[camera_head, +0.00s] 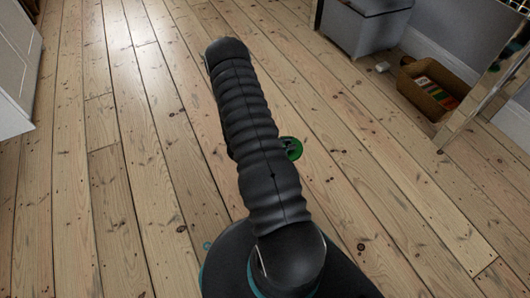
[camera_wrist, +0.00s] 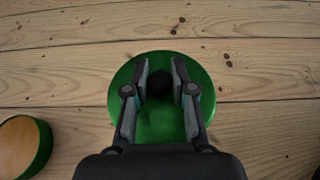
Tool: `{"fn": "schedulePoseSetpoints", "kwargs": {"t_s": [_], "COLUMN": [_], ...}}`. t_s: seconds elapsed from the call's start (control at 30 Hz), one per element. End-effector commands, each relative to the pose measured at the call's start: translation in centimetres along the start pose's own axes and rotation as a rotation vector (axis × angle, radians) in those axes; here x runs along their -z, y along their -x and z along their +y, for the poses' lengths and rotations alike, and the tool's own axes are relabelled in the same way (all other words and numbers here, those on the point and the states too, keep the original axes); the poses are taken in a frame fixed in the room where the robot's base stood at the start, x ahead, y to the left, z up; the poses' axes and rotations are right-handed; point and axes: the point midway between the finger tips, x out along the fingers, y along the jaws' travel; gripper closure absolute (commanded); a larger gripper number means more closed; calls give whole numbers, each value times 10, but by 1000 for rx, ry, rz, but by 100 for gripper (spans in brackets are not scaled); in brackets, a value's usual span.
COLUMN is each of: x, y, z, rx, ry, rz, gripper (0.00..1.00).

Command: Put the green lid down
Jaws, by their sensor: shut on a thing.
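The green lid (camera_wrist: 160,122) is a round disc with a black knob (camera_wrist: 160,84) at its middle. My gripper (camera_wrist: 161,72) has its two fingers on either side of the knob and is shut on it. The lid lies flat to the wrist view, with floorboards all around it; I cannot tell whether it touches the floor. In the head view only part of the lid (camera_head: 295,150) shows to the right of my dark arm, which hides the rest and most of my gripper.
A round green-sided thing with a tan top (camera_wrist: 20,145) stands at the left in the wrist view. In the head view a brown box with colourful items (camera_head: 425,88) and a grey cabinet (camera_head: 362,28) stand at the upper right. Bare floorboards (camera_head: 110,190) are open at left.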

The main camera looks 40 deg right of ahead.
Motion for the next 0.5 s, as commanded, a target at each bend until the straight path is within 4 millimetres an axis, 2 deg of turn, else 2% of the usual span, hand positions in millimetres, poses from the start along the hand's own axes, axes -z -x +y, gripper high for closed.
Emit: {"fn": "schedulePoseSetpoints", "kwargs": {"t_s": [0.3,0.5], "x": [51,73], "y": [18,27], "z": [53,78], "rx": [-5,-5], "ry": [1,0], "rz": [1,1], "gripper": [100,100]}}
